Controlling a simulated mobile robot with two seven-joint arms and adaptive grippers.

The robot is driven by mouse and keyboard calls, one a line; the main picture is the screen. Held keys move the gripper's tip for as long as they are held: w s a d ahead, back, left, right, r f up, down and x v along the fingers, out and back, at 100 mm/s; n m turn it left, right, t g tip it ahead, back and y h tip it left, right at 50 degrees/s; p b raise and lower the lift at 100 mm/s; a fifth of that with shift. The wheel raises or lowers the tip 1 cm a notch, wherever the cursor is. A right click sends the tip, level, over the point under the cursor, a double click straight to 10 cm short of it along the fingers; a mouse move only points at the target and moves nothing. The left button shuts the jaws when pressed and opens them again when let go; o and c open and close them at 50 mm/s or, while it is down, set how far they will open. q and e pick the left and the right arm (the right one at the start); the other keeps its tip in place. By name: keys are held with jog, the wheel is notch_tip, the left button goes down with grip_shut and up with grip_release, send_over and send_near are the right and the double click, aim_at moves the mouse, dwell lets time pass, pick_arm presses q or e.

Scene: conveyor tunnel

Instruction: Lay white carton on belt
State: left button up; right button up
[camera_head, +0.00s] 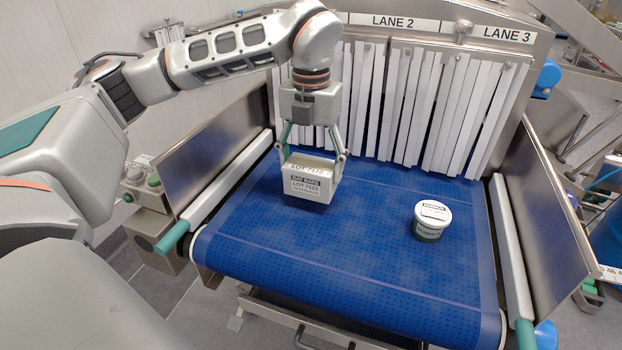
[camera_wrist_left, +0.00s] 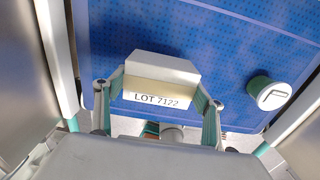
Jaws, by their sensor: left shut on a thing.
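The white carton (camera_head: 309,184), labelled "OAT BARS LOT 7122", is at the back left part of the blue belt (camera_head: 340,270). My left gripper (camera_head: 312,160) comes from above with one finger on each side of the carton and is shut on it. In the left wrist view, the carton (camera_wrist_left: 160,84) sits between the two fingers (camera_wrist_left: 160,108) over the blue belt (camera_wrist_left: 215,40). I cannot tell whether its underside touches the belt. My right gripper is not in view.
A white and green tub (camera_head: 431,221) stands on the belt to the right of the carton. White strip curtains (camera_head: 415,105) hang behind, under the "LANE 2" and "LANE 3" signs. Metal side guards (camera_head: 545,215) flank the belt.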

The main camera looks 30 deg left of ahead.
aim_at(311, 180)
pick_arm(q)
jog(key=shift+f, duration=1.8)
jog(key=shift+f, duration=0.15)
jog(key=o, duration=1.6)
notch_tip(311, 180, up, 12)
jog(key=shift+r, duration=0.15)
jog(key=shift+s, duration=0.1)
